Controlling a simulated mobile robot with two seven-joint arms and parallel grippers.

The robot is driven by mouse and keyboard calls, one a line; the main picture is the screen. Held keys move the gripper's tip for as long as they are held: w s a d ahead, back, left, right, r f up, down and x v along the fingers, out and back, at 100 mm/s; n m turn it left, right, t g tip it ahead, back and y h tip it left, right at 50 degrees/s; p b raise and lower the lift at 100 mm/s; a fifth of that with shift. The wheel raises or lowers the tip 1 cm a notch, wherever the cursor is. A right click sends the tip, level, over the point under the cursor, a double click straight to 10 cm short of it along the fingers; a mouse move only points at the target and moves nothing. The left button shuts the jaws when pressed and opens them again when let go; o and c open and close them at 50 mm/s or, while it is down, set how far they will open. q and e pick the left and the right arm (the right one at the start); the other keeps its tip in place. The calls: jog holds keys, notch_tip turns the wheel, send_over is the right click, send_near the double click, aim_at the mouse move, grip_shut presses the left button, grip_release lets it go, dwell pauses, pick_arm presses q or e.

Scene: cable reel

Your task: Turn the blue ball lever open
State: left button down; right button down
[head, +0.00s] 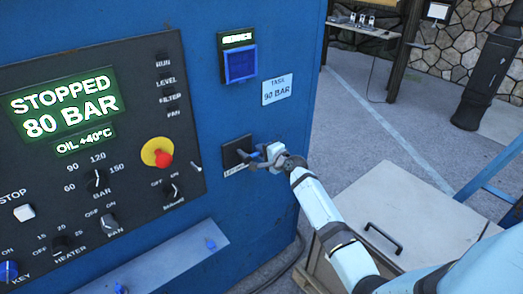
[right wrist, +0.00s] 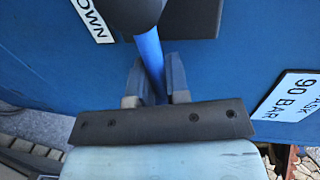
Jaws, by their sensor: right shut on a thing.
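The lever sits on a black plate (head: 232,146) on the front of the blue machine, and it is mostly hidden by my gripper in the head view. In the right wrist view its blue shaft (right wrist: 149,50) and a dark round end (right wrist: 139,10) show. My right gripper (head: 262,158) is at the plate. In the right wrist view its two fingers (right wrist: 154,84) stand on either side of the blue shaft and are shut on it. How far the lever is turned cannot be told. My left gripper is not in view.
Left of the lever is a control panel (head: 130,142) with a screen reading STOPPED 80 BAR and a red button (head: 164,160). A sign (head: 277,89) reads TASK 90 BAR. A cabinet with a black handle (head: 382,238) stands lower right. Open floor lies beyond.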

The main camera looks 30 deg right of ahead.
jog(key=shift+d+r, duration=0.45)
jog(key=shift+d, duration=0.05)
jog(key=c, duration=1.1)
grip_release()
jog(key=shift+d+f, duration=0.25)
jog(key=shift+f, duration=0.2)
jog(key=b+v, duration=0.1)
jog(key=v, duration=1.3)
